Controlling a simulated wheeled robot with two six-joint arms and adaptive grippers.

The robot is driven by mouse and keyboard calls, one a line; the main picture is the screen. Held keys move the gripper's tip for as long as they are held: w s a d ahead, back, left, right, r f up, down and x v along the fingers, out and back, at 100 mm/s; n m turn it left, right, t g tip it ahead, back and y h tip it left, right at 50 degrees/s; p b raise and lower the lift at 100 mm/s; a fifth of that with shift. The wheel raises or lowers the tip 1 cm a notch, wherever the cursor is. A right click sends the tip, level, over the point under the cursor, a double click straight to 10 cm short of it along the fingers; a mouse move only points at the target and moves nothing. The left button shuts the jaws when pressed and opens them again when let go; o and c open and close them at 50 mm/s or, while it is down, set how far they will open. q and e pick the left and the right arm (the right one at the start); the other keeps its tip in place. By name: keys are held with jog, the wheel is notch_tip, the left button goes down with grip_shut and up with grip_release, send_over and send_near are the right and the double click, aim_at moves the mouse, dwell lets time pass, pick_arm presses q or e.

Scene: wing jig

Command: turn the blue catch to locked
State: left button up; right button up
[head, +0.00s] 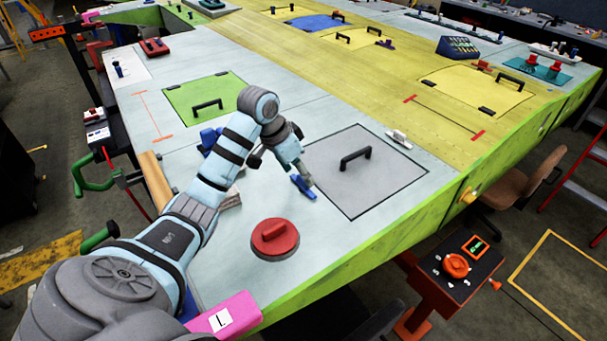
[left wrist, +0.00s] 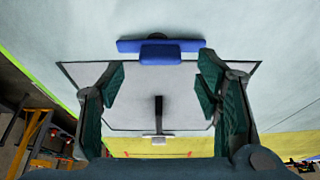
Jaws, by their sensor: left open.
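The blue catch (head: 303,188) is a short bar on the pale work surface, just left of the grey panel (head: 340,190) in the head view. In the left wrist view the blue catch (left wrist: 160,47) lies crosswise at the top of the picture, roughly parallel to the near panel edge, with a block at its middle. My left gripper (head: 298,172) is right by the catch in the head view. In the left wrist view its dark green fingers (left wrist: 160,85) are spread apart with nothing between them. Contact with the catch cannot be told. My right gripper is out of view.
The grey panel has a black handle (head: 356,157). A red round lid (head: 274,238) lies nearer me on the surface. A green panel (head: 205,103) with a handle lies behind my arm. A small pale fitting (head: 399,139) sits beyond the grey panel. Pale surface around the catch is clear.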

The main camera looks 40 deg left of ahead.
aim_at(303, 183)
pick_arm(q)
jog(key=shift+w+f, duration=0.1)
jog(key=shift+f, duration=0.8)
jog(key=shift+w+d+f, duration=0.15)
jog(key=shift+w+f, duration=0.3)
jog(key=shift+s, duration=0.2)
jog(key=c, duration=0.5)
jog(key=shift+r, duration=0.1)
jog(key=c, duration=0.7)
jog(key=shift+o, duration=0.2)
